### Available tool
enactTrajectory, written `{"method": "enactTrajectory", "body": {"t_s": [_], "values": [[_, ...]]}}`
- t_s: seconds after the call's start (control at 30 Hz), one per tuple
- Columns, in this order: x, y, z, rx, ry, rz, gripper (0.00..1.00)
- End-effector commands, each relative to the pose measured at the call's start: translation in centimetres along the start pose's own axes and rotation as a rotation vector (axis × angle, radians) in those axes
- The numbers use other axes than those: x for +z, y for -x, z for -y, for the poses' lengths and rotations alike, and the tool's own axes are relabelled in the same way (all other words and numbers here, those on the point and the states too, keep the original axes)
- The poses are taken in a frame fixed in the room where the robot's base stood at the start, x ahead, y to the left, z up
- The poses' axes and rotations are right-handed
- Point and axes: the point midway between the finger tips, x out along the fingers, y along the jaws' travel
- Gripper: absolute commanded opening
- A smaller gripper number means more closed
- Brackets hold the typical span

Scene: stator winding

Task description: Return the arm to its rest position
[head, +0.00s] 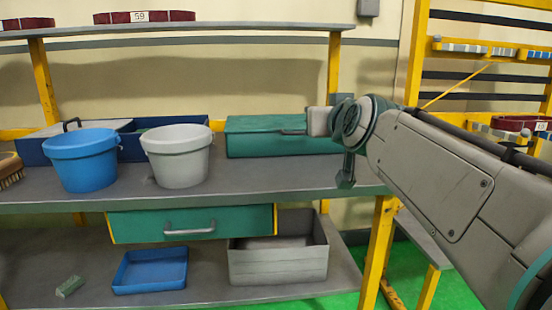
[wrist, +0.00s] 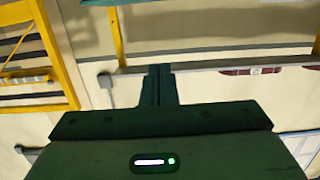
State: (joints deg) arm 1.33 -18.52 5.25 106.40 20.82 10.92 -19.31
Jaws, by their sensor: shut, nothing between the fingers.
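My arm (head: 450,180) reaches in from the right in the head view, its end over the right end of the grey workbench (head: 260,182), in front of a green case. In the wrist view my gripper (wrist: 160,72) is shut, its two dark fingers together with nothing between them. It points at open space, with the pale wall behind. In the head view the fingers are hard to make out.
A blue bucket (head: 84,165), a pale grey bucket (head: 178,160) and the green case (head: 265,140) stand on the bench. A green drawer (head: 150,226) hangs below it. A blue tray (head: 150,272) and a grey bin (head: 278,265) are on the lower shelf. A yellow rack (head: 412,60) stands right.

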Motion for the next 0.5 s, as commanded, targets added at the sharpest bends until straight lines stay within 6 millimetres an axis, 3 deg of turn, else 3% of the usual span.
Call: {"method": "enactTrajectory", "body": {"t_s": [0.5], "values": [[1.5,2.0,-0.2,-0.011,-0.015,0.232,0.00]]}}
